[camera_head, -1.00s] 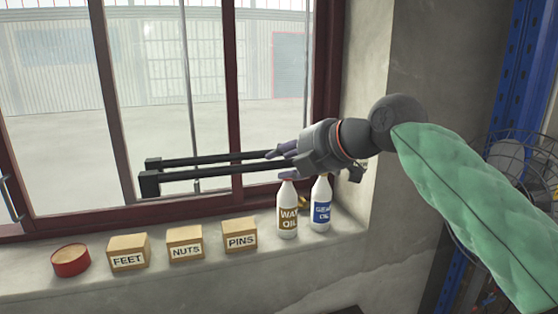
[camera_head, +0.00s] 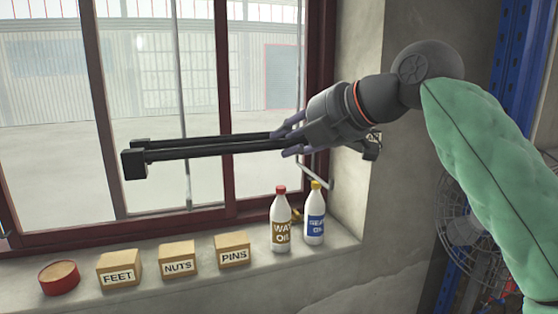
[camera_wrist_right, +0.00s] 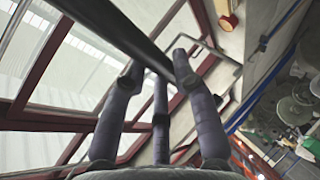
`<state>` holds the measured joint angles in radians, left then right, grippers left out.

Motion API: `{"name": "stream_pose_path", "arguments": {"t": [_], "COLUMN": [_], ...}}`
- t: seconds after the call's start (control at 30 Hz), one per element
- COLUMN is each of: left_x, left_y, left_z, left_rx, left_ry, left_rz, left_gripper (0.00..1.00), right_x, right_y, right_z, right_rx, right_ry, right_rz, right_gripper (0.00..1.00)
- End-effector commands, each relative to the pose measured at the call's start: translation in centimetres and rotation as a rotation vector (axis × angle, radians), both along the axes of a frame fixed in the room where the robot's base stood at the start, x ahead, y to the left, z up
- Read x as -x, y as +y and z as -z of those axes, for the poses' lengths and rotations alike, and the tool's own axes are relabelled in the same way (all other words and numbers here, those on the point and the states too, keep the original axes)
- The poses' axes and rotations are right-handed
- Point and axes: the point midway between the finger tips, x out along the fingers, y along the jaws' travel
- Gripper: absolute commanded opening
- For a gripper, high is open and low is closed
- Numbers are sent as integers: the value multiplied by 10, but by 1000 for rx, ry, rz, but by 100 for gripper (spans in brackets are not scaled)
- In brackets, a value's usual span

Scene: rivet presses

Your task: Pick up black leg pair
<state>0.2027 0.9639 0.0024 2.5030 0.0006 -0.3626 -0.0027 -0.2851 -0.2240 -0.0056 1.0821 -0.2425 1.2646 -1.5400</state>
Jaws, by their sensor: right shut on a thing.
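The black leg pair (camera_head: 200,151) is two long dark bars with blocky ends at the left, held roughly level in front of the window. My right gripper (camera_head: 290,137) is shut on its right end, above the sill and the bottles. In the right wrist view, a dark bar (camera_wrist_right: 118,30) runs past the fingers of my right gripper (camera_wrist_right: 160,80). The fingers hide part of where they grip. My left gripper is not in view.
The window sill (camera_head: 205,285) holds a red round tin (camera_head: 59,280), boxes marked FEET (camera_head: 119,270), NUTS (camera_head: 178,260) and PINS (camera_head: 233,249), and bottles of way oil (camera_head: 281,222) and gear oil (camera_head: 315,215). A fan (camera_head: 468,225) stands at right.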

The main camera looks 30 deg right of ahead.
Motion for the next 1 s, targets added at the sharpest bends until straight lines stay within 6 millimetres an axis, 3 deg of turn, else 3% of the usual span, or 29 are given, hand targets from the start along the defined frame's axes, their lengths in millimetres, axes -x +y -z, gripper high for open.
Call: {"name": "stream_pose_path", "arguments": {"t": [0.03,0.2,0.4,0.7,1.0], "left_x": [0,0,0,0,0], "left_y": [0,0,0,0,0], "left_z": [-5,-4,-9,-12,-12], "left_rx": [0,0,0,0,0], "left_ry": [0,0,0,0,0], "left_rz": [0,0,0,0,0], "left_gripper": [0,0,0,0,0], "right_x": [11,52,78,94,96], "right_y": [1,2,2,1,1], "right_z": [-17,-31,-42,-48,-48], "right_rx": [-3,-3,-2,-1,-2], "right_ry": [-10,-8,-5,-2,-3], "right_rz": [-4,-5,-5,0,0], "right_gripper": [0,0,0,0,0]}}
